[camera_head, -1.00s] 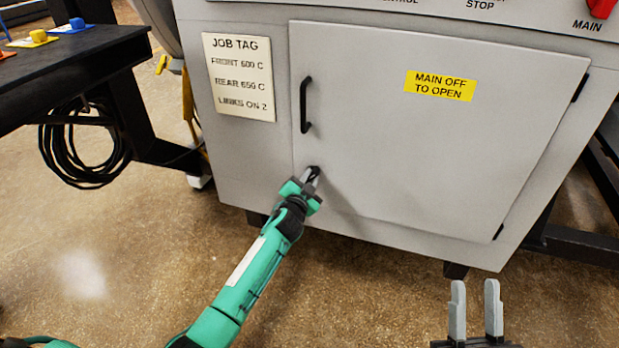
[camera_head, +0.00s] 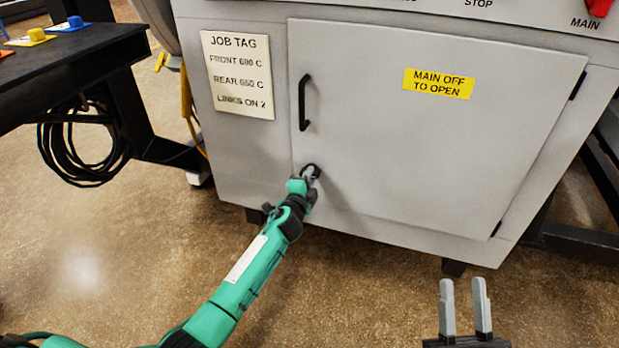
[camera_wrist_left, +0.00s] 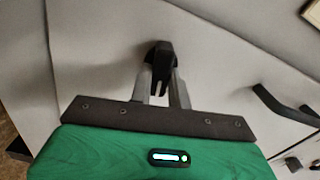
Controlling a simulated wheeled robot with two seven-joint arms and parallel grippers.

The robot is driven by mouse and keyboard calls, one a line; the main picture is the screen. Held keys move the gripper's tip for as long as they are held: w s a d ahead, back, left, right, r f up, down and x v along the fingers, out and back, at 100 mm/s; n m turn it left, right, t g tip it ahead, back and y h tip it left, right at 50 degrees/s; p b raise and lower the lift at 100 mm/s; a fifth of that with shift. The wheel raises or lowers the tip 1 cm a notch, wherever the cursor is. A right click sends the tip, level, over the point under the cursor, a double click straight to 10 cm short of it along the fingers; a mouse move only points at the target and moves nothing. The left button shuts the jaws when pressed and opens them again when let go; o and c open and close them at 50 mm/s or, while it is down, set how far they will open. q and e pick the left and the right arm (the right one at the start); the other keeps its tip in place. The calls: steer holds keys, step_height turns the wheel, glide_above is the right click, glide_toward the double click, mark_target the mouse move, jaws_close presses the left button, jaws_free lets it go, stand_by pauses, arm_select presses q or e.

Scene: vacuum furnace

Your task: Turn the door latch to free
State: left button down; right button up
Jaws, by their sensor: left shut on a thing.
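The black door latch (camera_wrist_left: 160,52) sits low on the left edge of the grey cabinet door (camera_head: 400,150). My left gripper (camera_head: 309,174) is shut on the latch; in the left wrist view its two fingers (camera_wrist_left: 162,90) flank the latch's black body. In the head view the gripper and fingers hide much of the latch, so its exact angle is hard to tell. The door looks closed. My right gripper (camera_head: 463,308) is open and empty at the lower right, its two grey fingers apart, away from the cabinet.
A black door handle (camera_head: 304,103) stands above the latch. The door bears a yellow "MAIN OFF TO OPEN" label (camera_head: 438,83), and a job tag (camera_head: 238,75) is left of it. A red main switch (camera_head: 600,6) is at top right. A dark bench (camera_head: 60,65) with coiled cable (camera_head: 75,150) stands left.

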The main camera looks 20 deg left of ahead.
steer(key=shift+f, duration=0.2)
stand_by(0.3)
arm_select(q)
steer(key=c, duration=1.4)
jaws_free()
steer(key=shift+o, duration=0.4)
arm_select(e)
steer(key=shift+r, duration=0.2)
steer(key=shift+w+r, duration=0.1)
arm_select(q)
steer(key=s+p, duration=0.2)
steer(key=s, duration=1.1)
steer(key=shift+s+a, duration=0.2)
steer(key=shift+s, duration=0.2)
arm_select(e)
steer(key=a+f+g, duration=0.3)
steer(key=f+g, duration=0.4)
steer(key=f, duration=0.4)
steer(key=shift+s+h, duration=0.3)
steer(key=shift+s, duration=0.15)
steer(key=shift+a, duration=0.1)
